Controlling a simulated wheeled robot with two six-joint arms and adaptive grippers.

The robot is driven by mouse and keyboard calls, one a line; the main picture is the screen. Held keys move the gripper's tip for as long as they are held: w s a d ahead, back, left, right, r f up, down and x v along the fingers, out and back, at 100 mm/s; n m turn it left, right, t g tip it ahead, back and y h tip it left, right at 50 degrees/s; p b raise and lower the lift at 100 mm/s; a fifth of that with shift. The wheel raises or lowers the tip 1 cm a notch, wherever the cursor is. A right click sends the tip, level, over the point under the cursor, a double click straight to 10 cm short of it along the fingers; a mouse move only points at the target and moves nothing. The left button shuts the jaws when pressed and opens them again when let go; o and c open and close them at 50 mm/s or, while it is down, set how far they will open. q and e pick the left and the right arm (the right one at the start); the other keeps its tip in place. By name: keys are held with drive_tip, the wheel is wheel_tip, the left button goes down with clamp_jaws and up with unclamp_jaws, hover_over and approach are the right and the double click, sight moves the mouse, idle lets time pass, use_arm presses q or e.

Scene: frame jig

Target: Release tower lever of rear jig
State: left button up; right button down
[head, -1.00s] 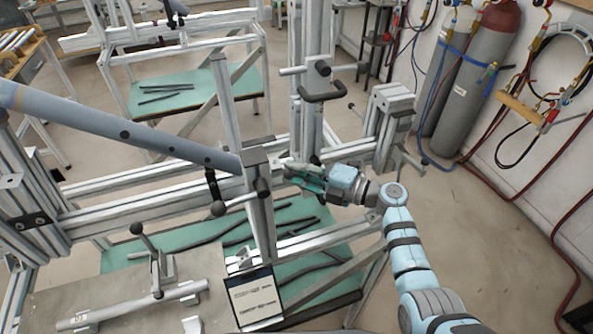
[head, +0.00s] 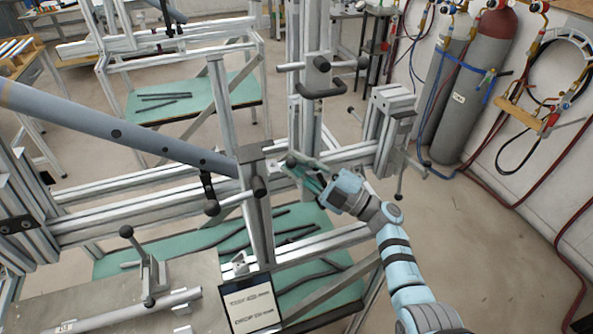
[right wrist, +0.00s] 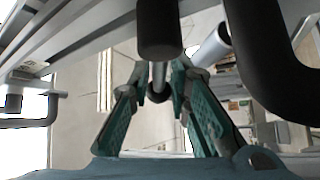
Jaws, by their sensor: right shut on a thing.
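The jig's upright tower post (head: 257,215) stands in mid-picture in the head view, with dark lever knobs (head: 259,187) at its upper part. My right gripper (head: 290,165) is just right of this post's top, its teal fingers pointing up and left. In the right wrist view its fingers (right wrist: 160,80) close around a thin lever rod with a dark round end (right wrist: 158,97). A dark cylindrical knob (right wrist: 159,30) hangs in front of them. The exact contact is partly hidden in the head view. My left gripper is not in view.
A thick blue-grey tube (head: 110,128) slants into the post from the left. A taller post carries a crossbar with a black handle (head: 322,90) behind my gripper. A clamp block (head: 392,105) stands right. Gas cylinders (head: 470,85) stand by the wall.

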drive_tip(key=shift+d+r+m+t, duration=0.15)
drive_tip(key=shift+m+t, duration=0.15)
drive_tip(key=shift+m, duration=0.2)
drive_tip(key=c, duration=1.7)
unclamp_jaws()
drive_tip(key=shift+r, duration=0.1)
drive_tip(key=shift+d, duration=0.1)
drive_tip(key=v, duration=1.2)
drive_tip(key=shift+f, duration=0.2)
drive_tip(key=shift+c, duration=0.4)
